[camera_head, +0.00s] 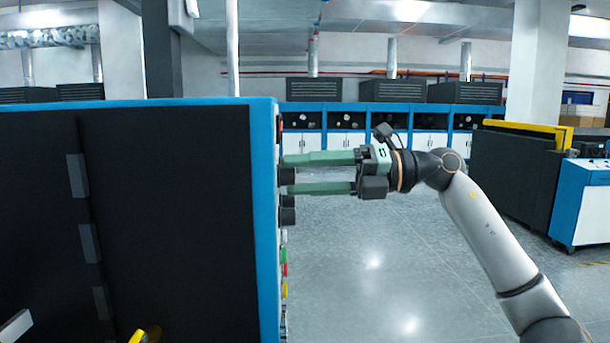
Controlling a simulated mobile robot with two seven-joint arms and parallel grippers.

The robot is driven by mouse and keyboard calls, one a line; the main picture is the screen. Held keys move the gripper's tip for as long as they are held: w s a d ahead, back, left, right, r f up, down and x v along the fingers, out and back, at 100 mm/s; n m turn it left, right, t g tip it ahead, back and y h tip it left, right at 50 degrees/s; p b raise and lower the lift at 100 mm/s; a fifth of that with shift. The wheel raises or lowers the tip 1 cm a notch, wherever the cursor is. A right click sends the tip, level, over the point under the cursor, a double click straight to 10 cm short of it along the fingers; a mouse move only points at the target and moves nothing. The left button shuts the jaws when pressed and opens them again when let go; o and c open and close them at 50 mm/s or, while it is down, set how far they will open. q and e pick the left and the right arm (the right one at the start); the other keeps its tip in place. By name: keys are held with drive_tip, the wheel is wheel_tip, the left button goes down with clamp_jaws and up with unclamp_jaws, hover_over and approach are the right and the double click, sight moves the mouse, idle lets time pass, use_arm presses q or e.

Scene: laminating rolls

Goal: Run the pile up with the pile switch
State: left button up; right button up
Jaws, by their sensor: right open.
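A tall machine (180,190) with a dark front and blue edges fills the left. Several black knobs stick out of its right side, which I see almost edge-on; one knob (287,216) is just below my gripper. I cannot tell which knob is the pile switch, and no labels are readable. My right gripper (288,174) is open, with its two green fingers pointing left at the panel. Its tips are at or very close to a black knob between them, but contact is unclear. The pile is hidden. My left gripper is not in view.
Coloured buttons, including a red one (284,270), run down the panel below the knobs. The grey floor (400,265) right of the machine is clear. Blue and white cabinets (345,135) line the back. Another dark machine with a yellow bar (525,128) stands at right.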

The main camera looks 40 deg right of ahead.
drive_tip(key=b+v, duration=0.3)
drive_tip(key=v, duration=0.9)
drive_tip(key=shift+d, duration=0.2)
drive_tip(key=shift+s, duration=0.1)
